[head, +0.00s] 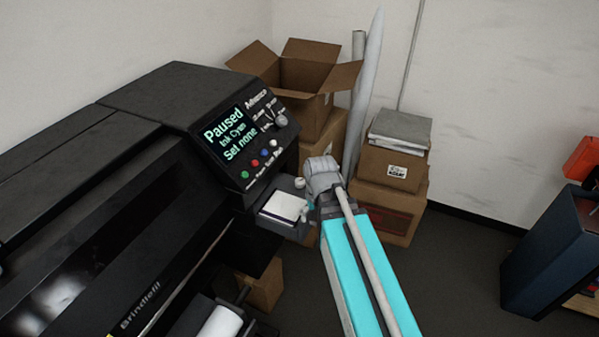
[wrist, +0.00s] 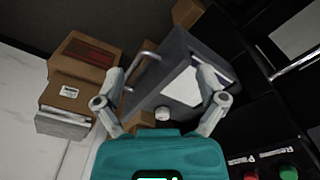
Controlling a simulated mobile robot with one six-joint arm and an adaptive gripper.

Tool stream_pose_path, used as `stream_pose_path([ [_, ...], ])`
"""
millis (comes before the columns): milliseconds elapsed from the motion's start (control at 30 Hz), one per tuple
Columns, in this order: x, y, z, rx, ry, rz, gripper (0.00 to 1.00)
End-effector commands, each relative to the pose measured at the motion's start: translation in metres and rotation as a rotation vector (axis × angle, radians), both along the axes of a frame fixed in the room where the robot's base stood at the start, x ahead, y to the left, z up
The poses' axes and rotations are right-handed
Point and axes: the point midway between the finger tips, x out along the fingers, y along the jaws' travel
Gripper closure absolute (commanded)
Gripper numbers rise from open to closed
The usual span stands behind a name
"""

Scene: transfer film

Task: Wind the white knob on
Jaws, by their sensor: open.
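The small white knob (head: 299,183) sits at the right end of a dark box on the printer's side, below the control panel. In the wrist view the white knob (wrist: 162,113) shows between the bases of my fingers, beside the box's edge. My gripper (head: 322,172) is just right of the knob in the head view and partly overlaps the box's end. In the wrist view my gripper (wrist: 162,74) is open, its fingers spread on either side of the box, with nothing held between them. I cannot tell whether a finger touches the box.
The control panel screen (head: 231,133) reads "Paused, Ink Cyan, Set none". A dial (head: 273,119) and several coloured buttons sit beside it. A white sheet (head: 283,206) lies on the box, which has a metal handle (wrist: 143,71).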

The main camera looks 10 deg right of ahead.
Motion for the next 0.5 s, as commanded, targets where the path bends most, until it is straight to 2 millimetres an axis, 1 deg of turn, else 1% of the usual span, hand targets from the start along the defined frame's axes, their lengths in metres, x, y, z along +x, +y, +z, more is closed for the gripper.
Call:
stream_pose_path([
  [33,0.01,0.0,0.014,0.0,-0.002,0.004,0.1],
  [67,0.014,0.0,0.018,0.0,-0.003,0.009,0.1],
  [133,0.029,0.0,0.027,-0.001,-0.004,0.028,0.1],
  [200,0.05,0.0,0.033,-0.003,-0.003,0.056,0.1],
  [367,0.095,0.001,0.036,-0.006,0.004,0.128,0.1],
  [467,0.125,0.001,0.037,-0.008,0.011,0.176,0.1],
  [500,0.139,0.001,0.037,-0.008,0.015,0.198,0.1],
])
